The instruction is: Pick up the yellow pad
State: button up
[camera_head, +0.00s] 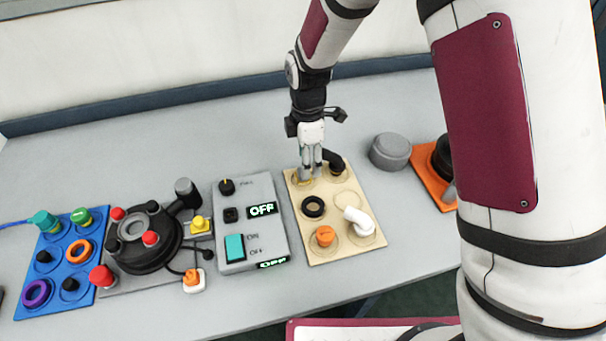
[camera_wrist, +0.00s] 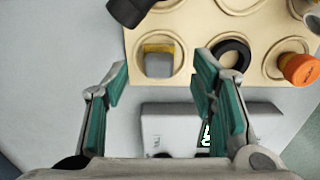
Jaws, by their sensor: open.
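A small block with a yellow strip and a grey face, apparently the yellow pad (camera_wrist: 158,60), sits in a round recess of the tan board (camera_wrist: 195,25) in the wrist view. In the head view, my gripper (camera_head: 311,172) hangs over that far-left recess and mostly hides the block. In the wrist view my gripper (camera_wrist: 160,72) is open, with one teal-lined finger to each side of the block and slightly short of it. Nothing is held between the fingers. I cannot tell the exact height of the fingertips above the board.
The tan board also holds a black ring (camera_head: 313,207), an orange cap (camera_head: 324,236), a white elbow (camera_head: 359,219) and a black elbow (camera_head: 334,161). A grey switch box (camera_head: 250,222) stands left. A grey cylinder (camera_head: 391,151) and orange board (camera_head: 424,160) lie right.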

jog(key=f, duration=0.4)
jog(key=shift+a+p, duration=0.2)
jog(key=shift+p, duration=0.1)
jog(key=shift+c, duration=0.3)
jog(key=c, duration=1.1)
jog(key=shift+o, duration=0.2)
notch_tip(320, 180, up, 10)
jog(key=b, duration=0.1)
